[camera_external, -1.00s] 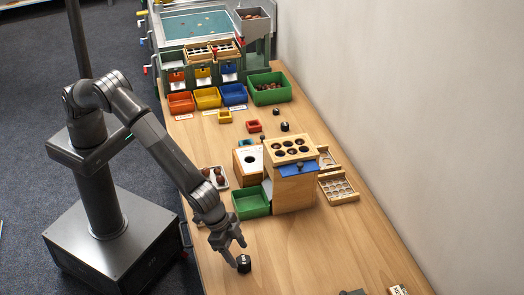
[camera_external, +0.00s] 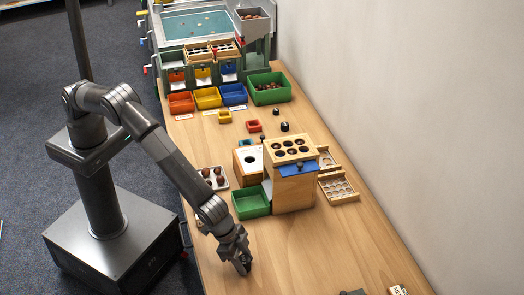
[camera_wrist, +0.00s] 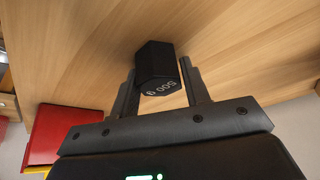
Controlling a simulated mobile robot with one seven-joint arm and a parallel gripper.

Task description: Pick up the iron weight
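The iron weight (camera_wrist: 158,68) is a dark, faceted block marked "500 g". In the wrist view it sits between the two fingers of my gripper (camera_wrist: 160,82), close to both. I cannot tell whether the fingers press on it or a thin gap remains. In the external view my gripper (camera_external: 243,266) is low over the near part of the table and hides most or all of the weight. Whether the weight rests on the wood is not clear.
A wooden box with round holes (camera_external: 292,150) and a green tray (camera_external: 251,202) stand beyond my gripper. Two small black pieces lie farther back.

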